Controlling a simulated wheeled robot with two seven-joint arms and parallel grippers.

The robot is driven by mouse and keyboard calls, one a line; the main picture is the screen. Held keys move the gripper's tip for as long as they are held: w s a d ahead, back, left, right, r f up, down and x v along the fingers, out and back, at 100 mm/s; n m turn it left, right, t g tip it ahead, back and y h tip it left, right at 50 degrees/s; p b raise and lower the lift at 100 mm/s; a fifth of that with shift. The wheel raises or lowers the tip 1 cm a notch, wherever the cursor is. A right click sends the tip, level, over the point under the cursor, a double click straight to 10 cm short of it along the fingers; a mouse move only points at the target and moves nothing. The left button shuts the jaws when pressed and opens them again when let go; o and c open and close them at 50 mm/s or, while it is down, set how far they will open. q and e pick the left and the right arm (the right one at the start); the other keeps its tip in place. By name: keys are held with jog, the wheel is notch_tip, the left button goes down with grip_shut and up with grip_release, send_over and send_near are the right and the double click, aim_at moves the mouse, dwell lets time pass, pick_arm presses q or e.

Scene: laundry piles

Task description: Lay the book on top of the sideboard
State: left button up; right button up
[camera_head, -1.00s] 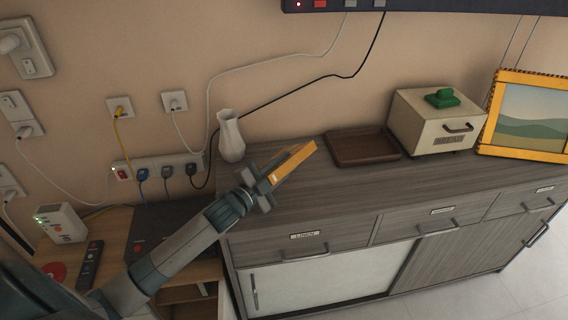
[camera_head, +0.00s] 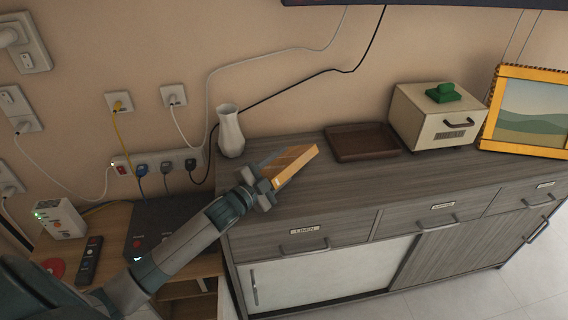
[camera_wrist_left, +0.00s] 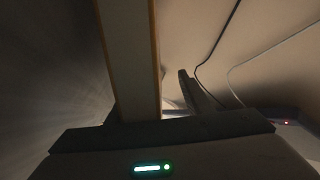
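The orange book (camera_head: 292,165) is at my left gripper (camera_head: 268,180), over the left end of the sideboard (camera_head: 340,193). It points up and right, tilted. I cannot tell whether it touches the top. In the left wrist view, the book (camera_wrist_left: 129,60) shows a pale side between orange edges. One finger (camera_wrist_left: 200,92) stands to its right with a gap showing; the other finger is hidden. Whether the gripper is shut on the book is not clear. My right gripper is out of view.
A white vase (camera_head: 230,133) stands just behind the book. A brown tray (camera_head: 362,143), a cream box (camera_head: 434,118) with a green thing on its lid, and a framed picture (camera_head: 530,115) stand farther right. The sideboard's front middle is bare.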

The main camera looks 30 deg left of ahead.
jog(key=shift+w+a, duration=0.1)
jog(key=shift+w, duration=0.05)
pick_arm(q)
jog(key=shift+s, duration=0.1)
jog(key=shift+s+a+f, duration=0.1)
jog(key=shift+s+a, duration=0.1)
jog(key=shift+s, duration=0.35)
jog(key=b+v, duration=0.1)
jog(key=v, duration=0.5)
jog(key=shift+s, duration=0.1)
jog(key=b+v, duration=0.1)
jog(key=v, duration=0.7)
jog(key=shift+s, duration=0.15)
jog(key=shift+b+v, duration=0.3)
jog(key=shift+v, duration=0.45)
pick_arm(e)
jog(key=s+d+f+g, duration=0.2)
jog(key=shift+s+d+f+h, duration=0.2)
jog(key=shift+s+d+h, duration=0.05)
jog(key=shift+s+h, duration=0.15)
pick_arm(q)
jog(key=shift+a, duration=0.1)
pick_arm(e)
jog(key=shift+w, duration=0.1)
